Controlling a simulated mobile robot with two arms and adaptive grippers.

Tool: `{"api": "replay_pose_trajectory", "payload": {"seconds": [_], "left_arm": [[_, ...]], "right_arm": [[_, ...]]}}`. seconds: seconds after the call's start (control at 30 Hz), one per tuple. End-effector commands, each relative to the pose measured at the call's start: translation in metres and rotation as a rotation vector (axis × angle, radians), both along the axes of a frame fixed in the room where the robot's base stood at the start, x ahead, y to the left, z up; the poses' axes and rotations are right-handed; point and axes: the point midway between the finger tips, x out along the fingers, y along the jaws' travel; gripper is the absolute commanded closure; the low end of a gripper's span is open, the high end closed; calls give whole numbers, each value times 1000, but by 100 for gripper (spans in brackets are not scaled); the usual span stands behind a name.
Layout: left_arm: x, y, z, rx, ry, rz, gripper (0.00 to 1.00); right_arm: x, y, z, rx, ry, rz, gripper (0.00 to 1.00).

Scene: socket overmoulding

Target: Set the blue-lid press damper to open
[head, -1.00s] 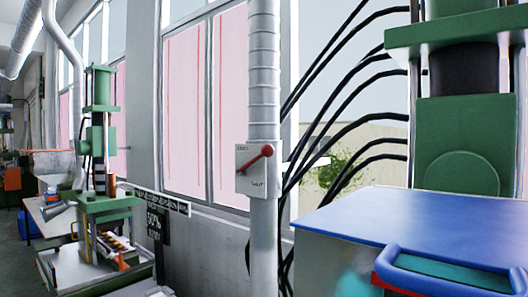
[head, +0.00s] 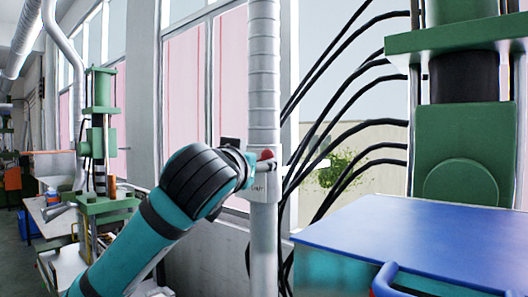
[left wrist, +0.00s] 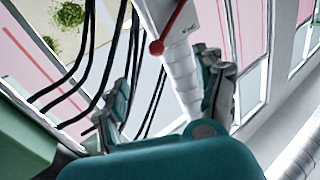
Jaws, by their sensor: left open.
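The damper's red lever (left wrist: 178,20) is on a pale plate (left wrist: 195,14) on a grey vertical duct (left wrist: 182,78). In the head view the lever's red knob (head: 266,155) shows just past my left wrist, above the plate's corner (head: 258,190) with its "SHUT" label. The pivot is hidden there. My left gripper (left wrist: 171,62) is open and empty, its fingers apart on either side of the duct in the left wrist view. The knob (left wrist: 157,47) appears between them; contact cannot be told. The blue lid (head: 390,232) is at right, before the green press (head: 460,150).
Black hoses (head: 350,130) hang between the duct and the press. Windows (head: 188,95) and a grey wall stand behind the duct. Another green press (head: 102,150) stands at far left. A blue handle (head: 395,285) is at the lower right.

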Motion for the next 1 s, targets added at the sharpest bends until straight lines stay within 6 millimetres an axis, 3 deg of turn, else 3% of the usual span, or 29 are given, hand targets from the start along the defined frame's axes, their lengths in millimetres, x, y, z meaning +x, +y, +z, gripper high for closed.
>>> {"api": "replay_pose_trajectory", "payload": {"seconds": [0.03,0.4,0.6,0.8,1.0], "left_arm": [[12,-1,6,0,5,3,29],[92,-12,6,2,3,3,29],[125,-17,4,0,2,2,29],[140,-19,2,-1,1,2,29],[142,-20,0,0,-1,0,29]], "right_arm": [[0,0,12,0,0,0,43],[0,0,57,0,0,0,43],[0,0,75,0,0,0,43],[0,0,82,0,0,0,43],[0,0,81,0,0,-1,43]]}}
